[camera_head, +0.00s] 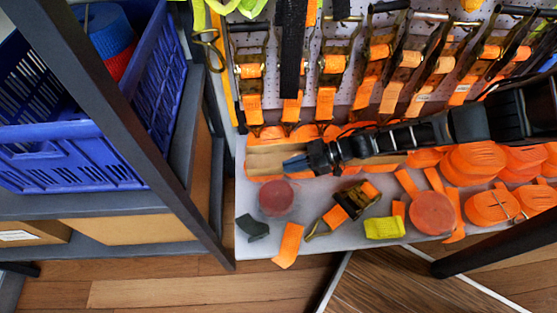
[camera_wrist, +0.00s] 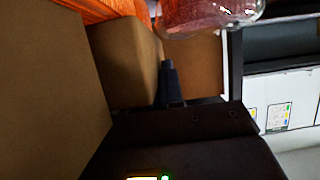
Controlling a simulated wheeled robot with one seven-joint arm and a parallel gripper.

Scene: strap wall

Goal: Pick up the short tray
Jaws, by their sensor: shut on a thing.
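A low brown cardboard tray (camera_head: 264,163) lies on the light shelf, below the hanging straps; I take it for the short tray. My gripper (camera_head: 293,164) reaches in from the right, its blue-grey tips at the tray. Brown cardboard fills much of the wrist view, with a panel (camera_wrist: 125,60) beside a dark finger (camera_wrist: 170,80) of my gripper. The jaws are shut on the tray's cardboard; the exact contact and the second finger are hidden. Whether the tray is lifted clear of the shelf cannot be told.
A round reddish container (camera_head: 276,198), a strap buckle (camera_head: 345,205) and a yellow strap bundle (camera_head: 384,228) lie in front. Orange strap rolls (camera_head: 478,160) crowd the right. A dark post (camera_head: 160,130) and blue crate (camera_head: 150,150) stand left.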

